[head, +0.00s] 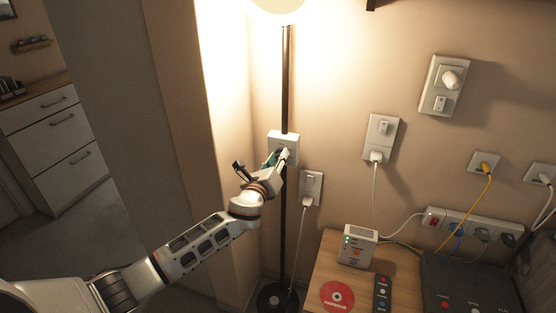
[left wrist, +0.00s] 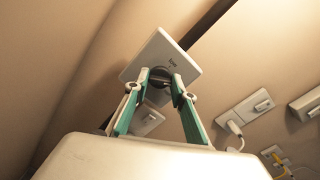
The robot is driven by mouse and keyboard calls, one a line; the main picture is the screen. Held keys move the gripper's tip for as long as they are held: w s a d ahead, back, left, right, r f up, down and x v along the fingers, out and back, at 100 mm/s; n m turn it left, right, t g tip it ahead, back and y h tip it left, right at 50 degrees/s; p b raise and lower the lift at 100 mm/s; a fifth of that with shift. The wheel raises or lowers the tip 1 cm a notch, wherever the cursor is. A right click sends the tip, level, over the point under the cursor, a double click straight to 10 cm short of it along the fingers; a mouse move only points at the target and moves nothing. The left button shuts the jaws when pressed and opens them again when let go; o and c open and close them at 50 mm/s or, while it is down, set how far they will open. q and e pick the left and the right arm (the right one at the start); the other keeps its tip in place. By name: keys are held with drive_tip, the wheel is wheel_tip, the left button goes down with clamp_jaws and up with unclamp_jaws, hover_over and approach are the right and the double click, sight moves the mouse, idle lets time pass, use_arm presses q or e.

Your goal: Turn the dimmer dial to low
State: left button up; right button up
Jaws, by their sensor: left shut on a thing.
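The dimmer is a white square box (head: 284,140) on the black lamp pole, in the middle of the head view. In the left wrist view its plate (left wrist: 163,50) carries small dark print and a round dark dial (left wrist: 158,88). My left gripper (head: 284,157) reaches up to the box from the lower left. In the left wrist view the green-sided fingers of this gripper (left wrist: 160,92) stand on either side of the dial and are shut on it. The dial's pointer and setting cannot be read. My right gripper is not in view.
The lamp shade (head: 278,3) glows brightly above. Wall plates with plugs (head: 311,188) and (head: 381,138) are to the right. A wooden table (head: 318,268) holds a small white device (head: 358,246), a red disc (head: 337,297) and a remote (head: 382,294).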

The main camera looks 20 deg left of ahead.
use_arm(q)
drive_tip(key=shift+n, duration=5.9)
drive_tip(key=o, duration=1.1)
